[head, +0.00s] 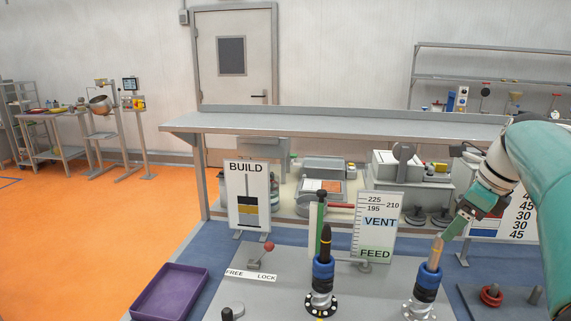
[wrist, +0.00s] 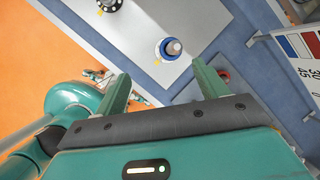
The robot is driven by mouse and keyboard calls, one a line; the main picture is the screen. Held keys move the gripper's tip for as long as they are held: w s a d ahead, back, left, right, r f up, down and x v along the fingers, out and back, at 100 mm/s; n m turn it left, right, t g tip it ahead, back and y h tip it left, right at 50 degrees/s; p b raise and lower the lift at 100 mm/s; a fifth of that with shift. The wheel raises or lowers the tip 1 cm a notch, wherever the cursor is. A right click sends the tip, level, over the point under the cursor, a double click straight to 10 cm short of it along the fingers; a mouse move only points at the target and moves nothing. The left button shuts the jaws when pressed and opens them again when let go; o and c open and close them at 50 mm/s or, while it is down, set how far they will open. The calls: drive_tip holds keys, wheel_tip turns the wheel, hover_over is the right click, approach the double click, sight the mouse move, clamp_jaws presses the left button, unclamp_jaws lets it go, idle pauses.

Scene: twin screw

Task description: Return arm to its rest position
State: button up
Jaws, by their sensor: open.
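My teal arm reaches in from the right of the head view, with my gripper (head: 456,228) pointing down and left above the right screw post. In the wrist view my gripper (wrist: 160,76) has its two green fingers spread wide with nothing between them. The right screw post (head: 427,284) is blue and black with a tan tip, upright on a round holed flange; in the wrist view this post (wrist: 170,48) lies beyond the fingertips. The left screw post (head: 322,280) is blue with a black pointed top and stands apart from my gripper.
A BUILD sign (head: 246,198), a VENT/FEED sign (head: 376,228) and a red-knobbed lever (head: 268,247) stand on the bench. A purple tray (head: 168,292) sits at the left edge. A grey shelf (head: 330,121) spans behind. A red part (head: 491,294) lies right of the posts.

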drive_tip(key=s+a+f+n+h, duration=0.1)
drive_tip(key=s+a+f+n, duration=0.15)
drive_tip(key=a+n, duration=0.4)
drive_tip(key=s+a+f+n+h, duration=0.1)
drive_tip(key=s+a+n, duration=0.35)
drive_tip(key=a, duration=0.35)
drive_tip(key=s+a+f+n+t, duration=0.1)
drive_tip(key=s+a+f+n, duration=0.8)
drive_tip(key=n, duration=0.7)
drive_tip(key=shift+s+a+t, duration=0.3)
drive_tip(key=shift+s+t, duration=0.1)
drive_tip(key=shift+s, duration=0.2)
drive_tip(key=shift+f, duration=0.1)
